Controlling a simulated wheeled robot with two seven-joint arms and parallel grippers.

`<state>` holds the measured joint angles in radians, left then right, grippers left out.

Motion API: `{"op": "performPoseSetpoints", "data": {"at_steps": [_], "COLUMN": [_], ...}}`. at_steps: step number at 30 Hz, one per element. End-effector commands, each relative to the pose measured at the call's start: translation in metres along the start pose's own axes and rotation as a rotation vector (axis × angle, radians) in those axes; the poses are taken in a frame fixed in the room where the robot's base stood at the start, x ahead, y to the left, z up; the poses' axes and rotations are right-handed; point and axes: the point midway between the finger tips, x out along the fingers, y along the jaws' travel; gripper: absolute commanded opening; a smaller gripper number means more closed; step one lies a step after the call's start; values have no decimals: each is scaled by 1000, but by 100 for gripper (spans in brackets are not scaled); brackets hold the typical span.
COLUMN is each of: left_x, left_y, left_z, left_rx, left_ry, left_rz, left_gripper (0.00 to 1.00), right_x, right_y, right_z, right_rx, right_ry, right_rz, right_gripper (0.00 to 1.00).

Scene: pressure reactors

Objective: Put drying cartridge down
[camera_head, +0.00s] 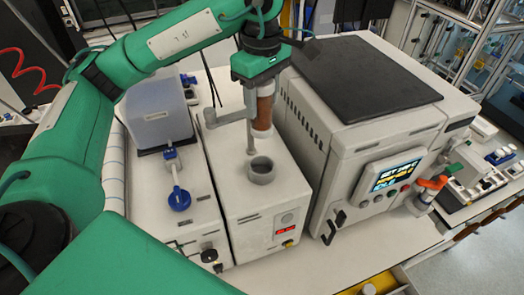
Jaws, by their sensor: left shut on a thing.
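My left gripper (262,80) is shut on the upper part of the drying cartridge and points down. The drying cartridge (264,112) is an upright brown-orange cylinder with a pale lower end. It is above and slightly behind a round grey cup (261,170) on top of a white box device (262,205); a gap shows between cartridge and cup. The cartridge's top is hidden by the gripper. My right gripper is not in view.
A grey bracket with a thin rod (250,135) stands close left of the cartridge. A large white instrument (365,135) with a black top and screen is on the right. A translucent container (158,110) and blue-knobbed valve (180,198) are on the left.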

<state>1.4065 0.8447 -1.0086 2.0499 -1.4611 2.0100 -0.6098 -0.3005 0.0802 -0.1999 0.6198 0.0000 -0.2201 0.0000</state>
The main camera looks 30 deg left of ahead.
Motion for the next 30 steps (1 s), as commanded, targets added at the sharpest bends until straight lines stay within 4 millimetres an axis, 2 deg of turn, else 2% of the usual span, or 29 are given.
{"op": "performPoseSetpoints", "data": {"at_steps": [9, 12, 20, 27, 30], "left_x": [74, 93, 114, 150, 152], "left_y": [-1, -1, 0, 0, 0], "left_z": [0, 0, 0, 0, 0], "left_rx": [0, -1, 0, 0, 0], "left_ry": [0, 1, 0, 0, 0], "left_rz": [-4, -2, -1, -1, 2], "left_gripper": [16, 16, 16, 16, 16], "right_x": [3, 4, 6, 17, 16], "right_y": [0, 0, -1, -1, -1], "right_z": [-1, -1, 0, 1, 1], "right_rx": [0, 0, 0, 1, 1], "right_ry": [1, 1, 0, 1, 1], "right_rz": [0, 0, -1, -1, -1], "right_gripper": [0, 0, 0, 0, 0]}}
